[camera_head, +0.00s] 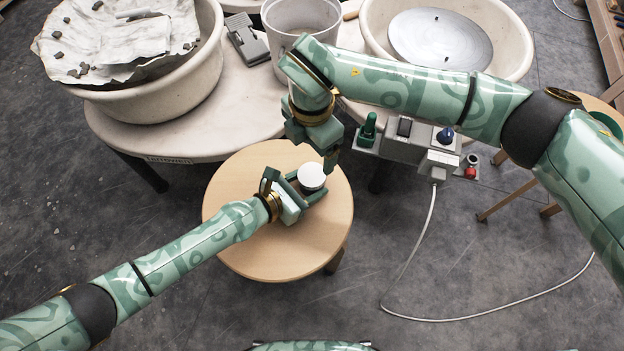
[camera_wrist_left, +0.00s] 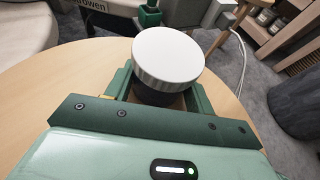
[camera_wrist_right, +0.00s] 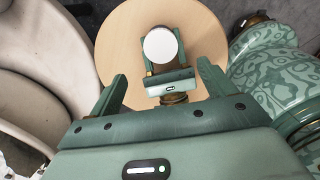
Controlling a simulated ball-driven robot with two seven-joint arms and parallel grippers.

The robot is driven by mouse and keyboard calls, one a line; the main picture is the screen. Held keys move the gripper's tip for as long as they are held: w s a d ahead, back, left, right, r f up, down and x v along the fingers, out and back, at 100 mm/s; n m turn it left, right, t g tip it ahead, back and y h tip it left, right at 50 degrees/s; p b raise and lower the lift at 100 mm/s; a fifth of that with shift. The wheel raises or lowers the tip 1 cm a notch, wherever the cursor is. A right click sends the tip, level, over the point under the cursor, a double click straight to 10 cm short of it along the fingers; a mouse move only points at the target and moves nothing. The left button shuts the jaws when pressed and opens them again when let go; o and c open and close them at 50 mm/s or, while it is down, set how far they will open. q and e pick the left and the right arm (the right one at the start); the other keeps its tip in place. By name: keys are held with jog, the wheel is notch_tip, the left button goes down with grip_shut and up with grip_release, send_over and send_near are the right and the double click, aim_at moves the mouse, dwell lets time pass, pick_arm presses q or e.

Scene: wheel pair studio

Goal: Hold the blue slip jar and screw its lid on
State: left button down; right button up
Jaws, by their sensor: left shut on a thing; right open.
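The white round lid (camera_head: 311,177) sits on top of the jar, over the wooden stool; it also shows in the left wrist view (camera_wrist_left: 168,55) and right wrist view (camera_wrist_right: 161,46). The jar (camera_wrist_left: 158,96) shows only as a dark strip under the lid. Whether the lid is threaded on cannot be told. My left gripper (camera_head: 303,190) is shut around the jar's sides, below the lid. My right gripper (camera_head: 325,160) is open and empty, above and apart from the lid; its two fingers (camera_wrist_right: 158,82) spread to either side in its wrist view.
The round wooden stool (camera_head: 250,250) has free room around the jar. A grey control box (camera_head: 403,147) with a white cable stands to the right.

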pick_arm(q)
jog(key=shift+c, duration=2.3)
grip_release()
pick_arm(e)
notch_tip(320, 180, up, 2)
pick_arm(q)
jog(key=shift+a, duration=0.1)
jog(key=shift+s+a+r, duration=0.25)
jog(key=shift+a, duration=0.05)
jog(key=p+v, duration=0.2)
jog(key=v, duration=0.5)
jog(key=shift+s+a, duration=0.1)
jog(key=shift+s, duration=0.05)
jog(key=v, duration=0.8)
jog(key=shift+f, duration=0.1)
jog(key=shift+a, duration=0.1)
pick_arm(e)
notch_tip(320, 180, up, 3)
jog(key=shift+r, duration=0.1)
